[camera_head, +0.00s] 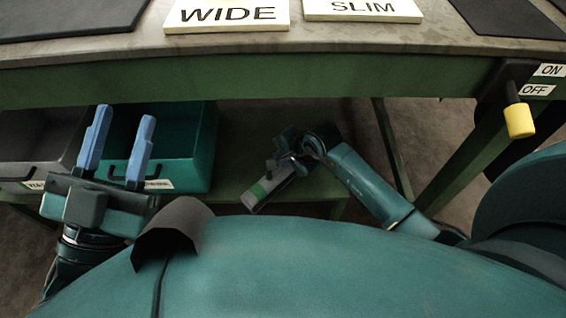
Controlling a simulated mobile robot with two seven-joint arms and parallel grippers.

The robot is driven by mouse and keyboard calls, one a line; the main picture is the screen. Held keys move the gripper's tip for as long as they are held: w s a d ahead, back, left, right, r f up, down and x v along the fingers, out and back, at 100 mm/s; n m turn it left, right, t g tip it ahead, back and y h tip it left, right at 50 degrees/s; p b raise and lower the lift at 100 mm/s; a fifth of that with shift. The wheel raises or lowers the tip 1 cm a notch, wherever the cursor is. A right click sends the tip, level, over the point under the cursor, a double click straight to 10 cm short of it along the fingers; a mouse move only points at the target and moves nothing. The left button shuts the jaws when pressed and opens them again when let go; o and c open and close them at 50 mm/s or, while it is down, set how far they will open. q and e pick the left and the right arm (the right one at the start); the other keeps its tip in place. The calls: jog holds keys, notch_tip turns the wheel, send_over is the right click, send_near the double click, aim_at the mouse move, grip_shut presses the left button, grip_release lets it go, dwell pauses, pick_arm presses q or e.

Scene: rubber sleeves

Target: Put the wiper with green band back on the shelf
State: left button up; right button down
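The wiper (259,195) is a grey block with a green band across it. It shows over the green lower shelf (240,125) under the table, tilted in the picture. My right gripper (283,160) is at the wiper's upper right end, close against it or touching it. Its fingers are too small and dark to tell whether they hold the wiper or whether the wiper rests on the shelf. My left gripper (125,113) is at the left, its two blue fingers spread apart with nothing between them.
A teal bin (205,150) and a grey bin (35,170) stand on the lower shelf, behind my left gripper. The table edge (300,75) runs above, with WIDE (228,14) and SLIM (362,9) signs on top. A yellow-knobbed ON/OFF lever (519,121) is at the right.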

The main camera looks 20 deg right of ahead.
jog(key=shift+f, duration=0.75)
pick_arm(q)
jog(key=shift+r+m+h, duration=0.4)
jog(key=shift+r+m, duration=0.1)
pick_arm(e)
jog(key=shift+f, duration=0.2)
pick_arm(q)
jog(key=shift+r+h, duration=0.1)
jog(key=shift+h, duration=0.2)
pick_arm(e)
jog(key=c, duration=1.4)
grip_release()
jog(key=shift+r, duration=0.1)
